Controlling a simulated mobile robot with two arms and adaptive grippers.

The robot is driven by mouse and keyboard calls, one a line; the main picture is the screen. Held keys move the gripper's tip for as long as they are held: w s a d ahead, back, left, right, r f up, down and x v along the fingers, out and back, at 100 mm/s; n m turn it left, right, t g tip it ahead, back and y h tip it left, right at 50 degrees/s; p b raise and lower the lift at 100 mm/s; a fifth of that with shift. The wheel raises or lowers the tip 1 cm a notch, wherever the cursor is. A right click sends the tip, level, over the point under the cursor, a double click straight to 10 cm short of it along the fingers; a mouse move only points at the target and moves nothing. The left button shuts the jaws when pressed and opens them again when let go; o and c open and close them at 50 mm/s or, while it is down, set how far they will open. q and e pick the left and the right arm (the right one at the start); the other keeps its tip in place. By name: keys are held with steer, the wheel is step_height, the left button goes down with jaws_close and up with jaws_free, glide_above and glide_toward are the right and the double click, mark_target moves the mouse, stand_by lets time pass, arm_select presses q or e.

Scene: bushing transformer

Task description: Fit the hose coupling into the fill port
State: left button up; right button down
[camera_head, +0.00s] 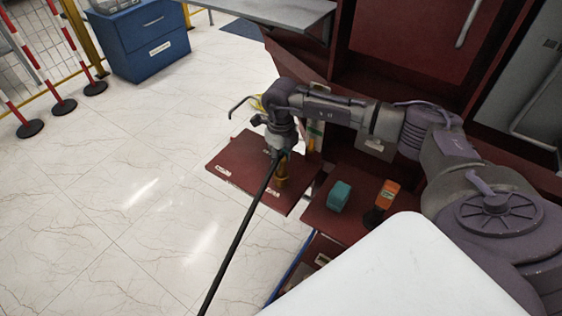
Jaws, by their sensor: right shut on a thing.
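My right gripper (281,146) points down over a dark red panel (236,163) and is shut at the top end of a black hose (239,222). The hose runs from the gripper down to the bottom edge of the view. A brass-coloured upright piece (282,176) shows just below the fingers, above or on the panel. I cannot tell whether it is the hose coupling, the fill port or both together. The gripper hides the contact between the coupling and what is below it. My left gripper is not in view.
A teal block (339,196) and an orange-and-dark item (383,200) sit on a second red shelf to the right. Red cabinets (413,35) stand behind my arm. A blue drawer unit (145,45) and striped barrier posts (62,45) stand far left. The tiled floor is clear.

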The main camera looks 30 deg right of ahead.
step_height(320, 180, down, 2)
steer(key=shift+f, duration=0.15)
steer(key=shift+f, duration=0.25)
steer(key=c, duration=0.9)
jaws_free()
steer(key=shift+o, duration=0.2)
steer(key=shift+r, duration=0.2)
step_height(320, 180, up, 12)
steer(key=shift+r+b, duration=0.1)
steer(key=shift+b, duration=0.7)
